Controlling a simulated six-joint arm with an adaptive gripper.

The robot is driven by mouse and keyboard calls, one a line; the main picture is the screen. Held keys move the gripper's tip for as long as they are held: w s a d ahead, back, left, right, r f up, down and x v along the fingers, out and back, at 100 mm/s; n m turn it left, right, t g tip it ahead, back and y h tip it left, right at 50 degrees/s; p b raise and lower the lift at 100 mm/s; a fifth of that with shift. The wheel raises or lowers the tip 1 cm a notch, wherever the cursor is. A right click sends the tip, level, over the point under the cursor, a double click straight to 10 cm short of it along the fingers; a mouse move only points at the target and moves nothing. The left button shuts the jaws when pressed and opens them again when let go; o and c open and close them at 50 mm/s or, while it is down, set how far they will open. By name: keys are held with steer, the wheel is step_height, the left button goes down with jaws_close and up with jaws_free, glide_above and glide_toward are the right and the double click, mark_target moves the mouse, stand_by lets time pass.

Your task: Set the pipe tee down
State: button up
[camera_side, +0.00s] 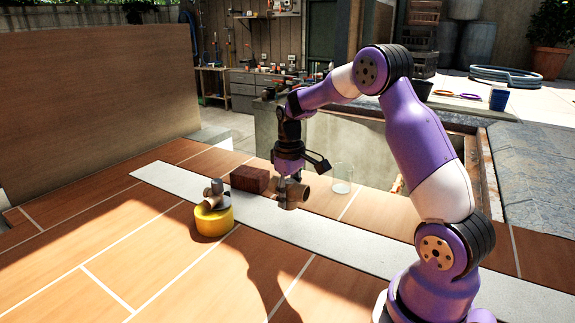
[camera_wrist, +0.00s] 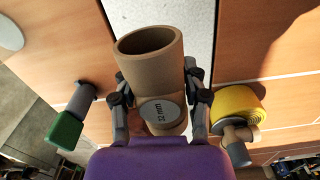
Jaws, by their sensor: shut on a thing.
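My gripper (camera_side: 290,184) is shut on the brown pipe tee (camera_side: 292,195), its two fingers on either side of the tee's body. In the wrist view, the pipe tee (camera_wrist: 148,62) fills the space between the fingers of my gripper (camera_wrist: 160,98). Its wide open end faces the top of the picture, and a round label reads 32 mm. It appears held above the wooden deck; the gap beneath cannot be judged exactly.
A yellow roll (camera_side: 213,220) with a grey-brown fitting (camera_side: 214,193) on top stands left of the tee. The pale strip (camera_side: 330,232) has bare room. A green-ended object (camera_wrist: 68,128) shows in the wrist view.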

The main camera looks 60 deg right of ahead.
mark_target(289, 181)
steer(key=shift+f, duration=1.95)
steer(key=shift+f, duration=0.2)
steer(key=o, duration=1.2)
step_height(289, 181, up, 12)
steer(key=shift+r, duration=0.1)
steer(key=s+a+r+t, duration=0.2)
steer(key=s+a+r, duration=0.3)
steer(key=a, duration=0.4)
steer(key=s+a+t, duration=0.1)
steer(key=s+a, duration=0.1)
steer(key=s+a+n+t, duration=0.1)
steer(key=s+a, duration=0.2)
steer(key=s+a+t, duration=0.1)
steer(key=s+a, duration=0.1)
steer(key=a, duration=0.1)
steer(key=shift+s+f+n+t, duration=0.3)
steer(key=shift+s, duration=0.05)
